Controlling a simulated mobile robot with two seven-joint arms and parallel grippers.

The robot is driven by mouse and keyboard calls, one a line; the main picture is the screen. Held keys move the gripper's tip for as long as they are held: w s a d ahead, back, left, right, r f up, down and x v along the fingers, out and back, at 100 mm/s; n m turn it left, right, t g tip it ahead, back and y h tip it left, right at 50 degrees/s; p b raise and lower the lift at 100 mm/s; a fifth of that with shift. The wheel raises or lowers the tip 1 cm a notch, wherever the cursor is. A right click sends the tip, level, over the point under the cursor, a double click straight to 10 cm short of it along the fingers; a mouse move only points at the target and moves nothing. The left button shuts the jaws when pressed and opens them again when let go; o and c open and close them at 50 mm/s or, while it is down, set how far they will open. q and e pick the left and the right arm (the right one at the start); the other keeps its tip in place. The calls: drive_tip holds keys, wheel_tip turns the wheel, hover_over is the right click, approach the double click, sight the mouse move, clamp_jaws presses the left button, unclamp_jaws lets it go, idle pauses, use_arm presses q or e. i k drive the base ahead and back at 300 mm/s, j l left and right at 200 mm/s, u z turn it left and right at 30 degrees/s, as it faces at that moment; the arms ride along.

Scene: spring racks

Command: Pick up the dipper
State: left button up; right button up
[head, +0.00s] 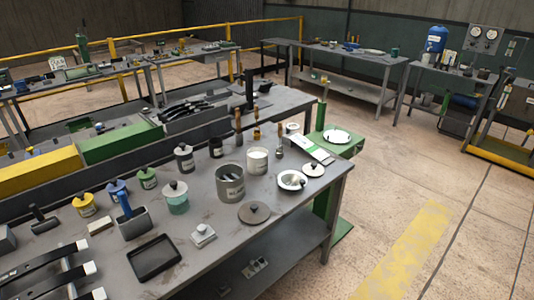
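No tool here can be named as the dipper with certainty. Several upright tools with brown handles stand at the back of the grey bench (325,190). One is a tall handle (238,127) at the left, one is a shorter handle (256,132), and one is a handled tool (279,147) with a grey lower part behind the white-filled can (257,160). An open grey can (231,184) in the middle holds pale items that are too small to make out. A white bowl (291,181) stands to its right. Neither of my grippers shows.
A black tray (154,258) and a round dark lid (254,213) lie near the front. White-tipped dark bars (45,262) lie lower left. Open floor lies right.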

sight(279, 152)
drive_tip(key=i+l, duration=0.7)
drive_tip(key=i, duration=0.15)
drive_tip(key=z, duration=0.05)
